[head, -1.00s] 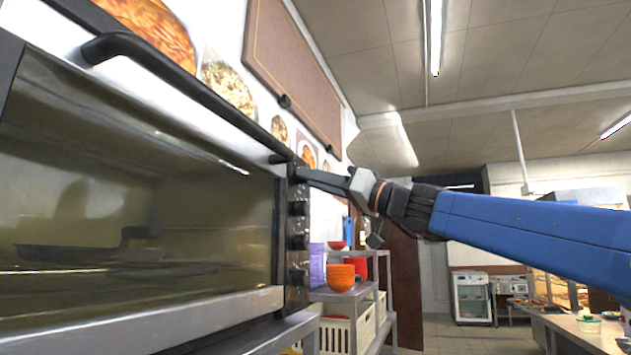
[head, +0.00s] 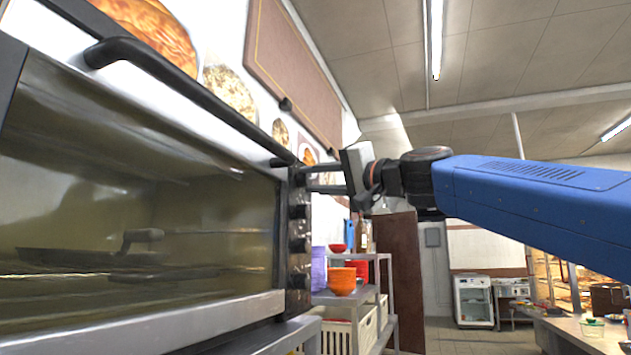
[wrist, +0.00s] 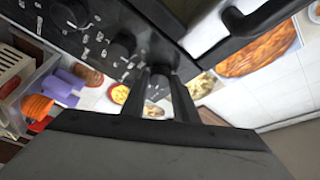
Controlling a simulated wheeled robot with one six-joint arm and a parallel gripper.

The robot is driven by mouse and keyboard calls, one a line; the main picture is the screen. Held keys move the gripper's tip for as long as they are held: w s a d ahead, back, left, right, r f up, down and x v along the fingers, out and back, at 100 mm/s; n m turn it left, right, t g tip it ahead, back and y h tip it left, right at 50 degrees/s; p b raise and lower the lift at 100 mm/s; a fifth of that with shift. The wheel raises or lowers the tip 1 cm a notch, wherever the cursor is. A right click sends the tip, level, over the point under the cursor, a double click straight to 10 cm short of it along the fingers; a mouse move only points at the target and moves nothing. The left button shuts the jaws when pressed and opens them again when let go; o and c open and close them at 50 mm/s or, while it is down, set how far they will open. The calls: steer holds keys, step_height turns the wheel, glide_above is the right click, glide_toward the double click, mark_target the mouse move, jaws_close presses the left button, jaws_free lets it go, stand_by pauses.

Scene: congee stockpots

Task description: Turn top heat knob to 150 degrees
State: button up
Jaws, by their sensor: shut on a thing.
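The toaster oven's black control panel (head: 296,228) has a column of round black knobs on the right of its glass door. The top heat knob (head: 299,178) is the highest one, partly covered by my fingertips in the head view. My gripper (head: 308,182) reaches it from the right and is shut on it, with one finger above the other. In the wrist view my gripper (wrist: 162,82) points at the panel with its two fingers around that knob, which is mostly hidden. Two lower knobs (wrist: 122,47) show to the left. The pointer and the degree it marks cannot be read.
The oven's long black door handle (head: 190,85) runs close above and left of my gripper. A metal shelf (head: 350,298) with orange bowls (head: 342,281) and purple containers (head: 318,268) stands below. The room to the right of the panel is open.

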steer(key=shift+r+m+h, duration=0.1)
steer(key=shift+m+h, duration=0.3)
steer(key=shift+m, duration=0.7)
steer(key=o, duration=1.1)
steer(key=shift+c, duration=0.2)
steer(key=v, duration=1.7)
steer(key=shift+d, duration=0.2)
steer(key=shift+s, duration=0.1)
